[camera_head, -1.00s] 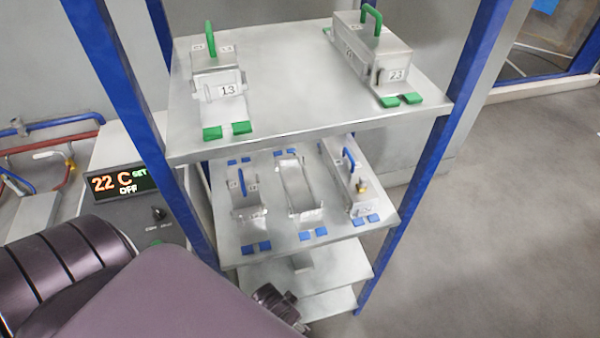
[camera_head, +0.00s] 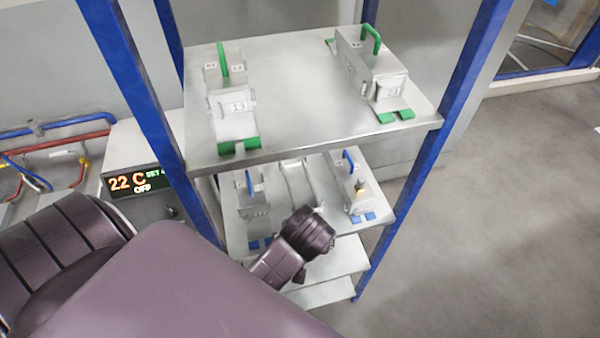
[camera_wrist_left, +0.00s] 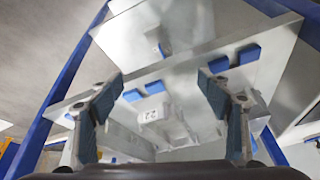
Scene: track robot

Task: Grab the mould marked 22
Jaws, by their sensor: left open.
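In the left wrist view a grey metal mould with a label that reads 22 (camera_wrist_left: 152,116) lies on a shelf, between and beyond my fingers. Blue feet show at its near end. My left gripper (camera_wrist_left: 160,92) is open and empty, its two fingers apart on either side of the mould's end. In the head view my dark wrist is in front of the second shelf (camera_head: 236,228); its fingers are hidden there. That shelf holds a left mould (camera_head: 252,195), a middle mould (camera_head: 300,180) and a right mould (camera_head: 350,185). I cannot tell from their labels which is 22.
The top shelf (camera_head: 290,95) carries a mould marked 13 (camera_head: 236,105) and another green-handled mould (camera_head: 372,65). Blue rack posts (camera_head: 462,85) stand at the sides. Open floor (camera_head: 510,220) lies at right.

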